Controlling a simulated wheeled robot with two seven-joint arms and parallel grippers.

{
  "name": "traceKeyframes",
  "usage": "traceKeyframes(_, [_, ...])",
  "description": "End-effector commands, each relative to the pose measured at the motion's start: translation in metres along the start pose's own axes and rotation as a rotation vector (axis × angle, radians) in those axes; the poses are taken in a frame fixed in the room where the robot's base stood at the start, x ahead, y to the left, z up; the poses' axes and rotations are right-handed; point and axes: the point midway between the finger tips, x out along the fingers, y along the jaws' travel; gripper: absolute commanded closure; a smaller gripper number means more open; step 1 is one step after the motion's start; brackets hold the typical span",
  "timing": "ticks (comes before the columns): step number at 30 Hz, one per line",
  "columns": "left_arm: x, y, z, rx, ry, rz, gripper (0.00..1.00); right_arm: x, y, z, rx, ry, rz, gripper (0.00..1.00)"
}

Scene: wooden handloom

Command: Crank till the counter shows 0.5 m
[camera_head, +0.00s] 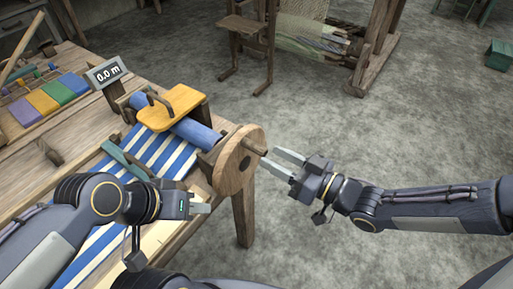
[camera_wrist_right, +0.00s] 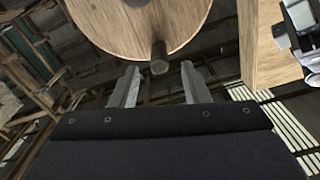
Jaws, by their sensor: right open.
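The counter (camera_head: 107,74) at the back of the bench reads 0.0 m. The round wooden crank disc (camera_head: 232,166) stands at the right end of the blue roller (camera_head: 197,132). Its crank peg (camera_head: 256,147) sticks out toward my right gripper (camera_head: 273,162). In the right wrist view, the disc (camera_wrist_right: 140,22) is above and the peg (camera_wrist_right: 159,58) points between the open fingertips (camera_wrist_right: 159,69), with a gap on both sides.
A yellow board with a handle (camera_head: 173,107) lies over the roller. Colored blocks (camera_head: 42,101) sit at the left of the bench (camera_head: 75,148). Another wooden frame (camera_head: 375,50) stands behind on the grey floor. The floor right of the disc is free apart from my arm.

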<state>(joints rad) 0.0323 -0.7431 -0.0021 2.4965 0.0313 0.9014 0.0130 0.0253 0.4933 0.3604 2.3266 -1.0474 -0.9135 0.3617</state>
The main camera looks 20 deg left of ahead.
Motion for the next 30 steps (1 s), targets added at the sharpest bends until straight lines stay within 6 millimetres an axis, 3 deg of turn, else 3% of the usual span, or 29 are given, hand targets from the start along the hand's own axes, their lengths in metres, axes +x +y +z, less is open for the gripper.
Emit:
traceKeyframes(10, [0.000,0.000,0.000,0.000,0.000,0.000,0.64,0.053,0.000,0.000,0.001,-0.003,0.001,0.58])
traceKeyframes(22, [-0.001,0.000,0.000,0.000,0.000,0.000,0.64,0.063,0.001,0.001,-0.001,-0.004,0.005,0.58])
traceKeyframes(30, [-0.001,0.000,0.000,0.000,0.000,0.000,0.64,0.063,0.001,0.000,-0.001,-0.004,0.005,0.92])
